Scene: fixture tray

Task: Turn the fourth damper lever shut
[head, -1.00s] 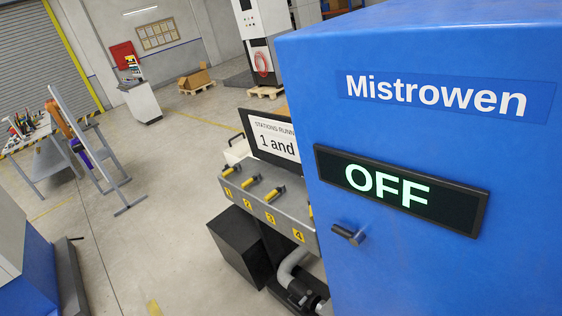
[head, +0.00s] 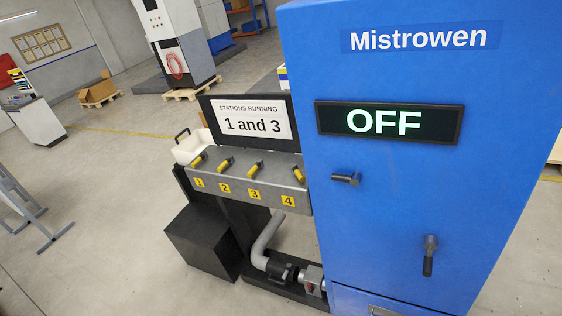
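The fourth damper lever (head: 299,175) is yellow with a dark end and sits above the yellow label 4 (head: 288,201) at the right end of a grey panel (head: 228,172), close beside the blue cabinet. Levers one (head: 199,160), two (head: 226,164) and three (head: 255,170) stand in a row to its left. The first three slant up to the right; the fourth slants the other way, up to the left. My gripper is not in view.
The blue Mistrowen cabinet (head: 400,220) fills the right side; its display (head: 388,123) reads OFF. It has two dark handles (head: 346,179). A sign (head: 252,124) reads "Stations running 1 and 3". A black box (head: 203,240) stands below. Open floor (head: 110,220) lies left.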

